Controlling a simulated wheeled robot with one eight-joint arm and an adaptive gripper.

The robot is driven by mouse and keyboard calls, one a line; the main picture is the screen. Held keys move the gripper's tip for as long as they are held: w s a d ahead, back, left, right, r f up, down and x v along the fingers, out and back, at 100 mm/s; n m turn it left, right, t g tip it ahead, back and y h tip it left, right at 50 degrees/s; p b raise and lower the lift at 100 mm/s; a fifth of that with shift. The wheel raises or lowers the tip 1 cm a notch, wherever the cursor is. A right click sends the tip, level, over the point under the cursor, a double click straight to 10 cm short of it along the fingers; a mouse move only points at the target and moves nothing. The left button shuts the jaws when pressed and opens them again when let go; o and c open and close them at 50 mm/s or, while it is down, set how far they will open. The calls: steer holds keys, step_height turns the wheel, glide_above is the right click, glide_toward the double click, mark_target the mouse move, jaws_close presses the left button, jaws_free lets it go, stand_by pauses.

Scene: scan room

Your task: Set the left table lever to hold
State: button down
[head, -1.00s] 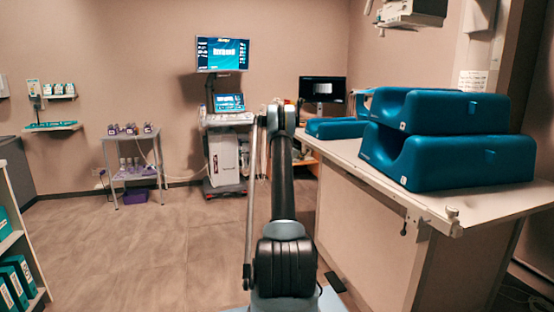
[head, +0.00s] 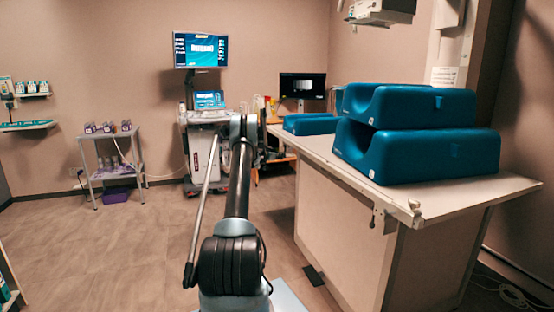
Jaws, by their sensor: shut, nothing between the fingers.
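The exam table (head: 450,202) stands on the right, with a pale top and a rail along its left edge. A small pale knob (head: 414,206) sits at the near corner of that rail. A short dark and pale fitting (head: 378,216) hangs from the edge just left of the knob. I cannot tell which of these is the lever, or its setting; any markings are too small to read. My arm reaches forward left of the table, clear of both fittings. My gripper does not show; the arm's far end hides whatever lies beyond it.
Blue cushions (head: 420,155) lie stacked on the table. A medical cart with screens (head: 201,50) stands at the back, with a small trolley (head: 110,165) to its left. A dark pedal (head: 314,275) lies by the table's base. Floor on the left is clear.

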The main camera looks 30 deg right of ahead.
stand_by(0.6)
steer(key=s+a, duration=0.4)
steer(key=a, duration=0.9)
steer(key=shift+r, duration=0.35)
steer(key=shift+s+a, duration=0.1)
steer(key=s+a+r+n+y, duration=0.3)
steer(key=s+a+r, duration=0.8)
steer(key=a+r, duration=0.25)
steer(key=s+a+r+n+y, duration=0.3)
steer(key=s+a+n+y, duration=0.1)
steer(key=s+a, duration=1.25)
steer(key=s+a+f+n+y, duration=0.2)
steer(key=s+a+f, duration=0.3)
steer(key=s, duration=0.8)
steer(key=s+a+f+n+g+y, duration=0.1)
steer(key=s+a+f+n, duration=0.3)
steer(key=s+a, duration=0.5)
steer(key=s+a+f+n+g+y, duration=0.1)
steer(key=s+a+f+n+y, duration=0.2)
steer(key=s, duration=1.4)
steer(key=a+f+y, duration=0.1)
steer(key=a+f, duration=0.2)
steer(key=a, duration=0.1)
steer(key=shift+s+a, duration=0.35)
steer(key=shift+a, duration=0.05)
